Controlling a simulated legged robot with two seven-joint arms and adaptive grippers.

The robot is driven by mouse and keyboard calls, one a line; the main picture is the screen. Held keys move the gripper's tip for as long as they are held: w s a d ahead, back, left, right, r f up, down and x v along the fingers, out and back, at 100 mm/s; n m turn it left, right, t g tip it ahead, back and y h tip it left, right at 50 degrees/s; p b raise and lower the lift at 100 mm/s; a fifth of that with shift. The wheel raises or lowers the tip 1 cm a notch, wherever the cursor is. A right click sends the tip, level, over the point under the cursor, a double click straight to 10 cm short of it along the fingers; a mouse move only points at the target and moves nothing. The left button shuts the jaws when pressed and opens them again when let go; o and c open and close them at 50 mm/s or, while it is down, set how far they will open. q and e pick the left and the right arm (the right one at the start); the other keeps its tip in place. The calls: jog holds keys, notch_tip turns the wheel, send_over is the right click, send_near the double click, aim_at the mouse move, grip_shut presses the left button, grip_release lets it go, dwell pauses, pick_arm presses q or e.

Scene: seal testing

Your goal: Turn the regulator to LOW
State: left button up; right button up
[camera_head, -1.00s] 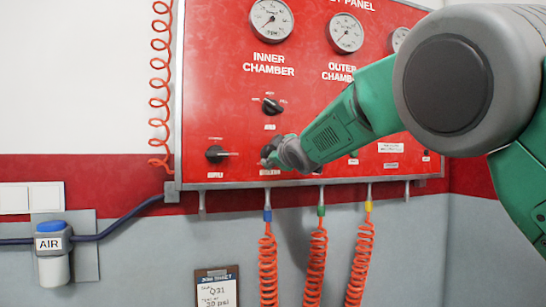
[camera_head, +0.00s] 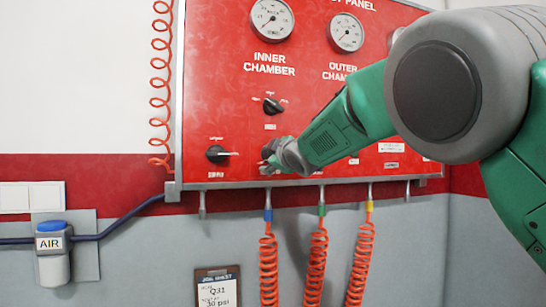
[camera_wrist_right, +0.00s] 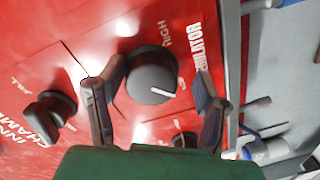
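The regulator knob (camera_wrist_right: 151,75) is a round black dial with a white pointer line, on the red panel (camera_wrist_right: 140,20). In the right wrist view it sits between the two spread fingers of my right gripper (camera_wrist_right: 160,80), with gaps on both sides. The pointer slants to the lower right. The word HIGH and part of the REGULATOR label show beside it. In the head view my right gripper (camera_head: 270,160) is at the panel's lower edge and hides most of the knob. My left gripper is not in view.
Another black knob (camera_head: 217,153) is left of my right gripper, and a third black knob (camera_head: 273,106) is above it. Gauges (camera_head: 271,19) sit higher up. Orange coiled hoses (camera_head: 268,265) hang below the panel. A clipboard (camera_head: 217,287) is on the wall.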

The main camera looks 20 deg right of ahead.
jog(key=shift+r, duration=0.2)
jog(key=s, duration=1.1)
jog(key=shift+s+d+r, duration=0.15)
jog(key=shift+s+r, duration=0.05)
jog(key=shift+s, duration=0.15)
jog(key=shift+d, duration=0.1)
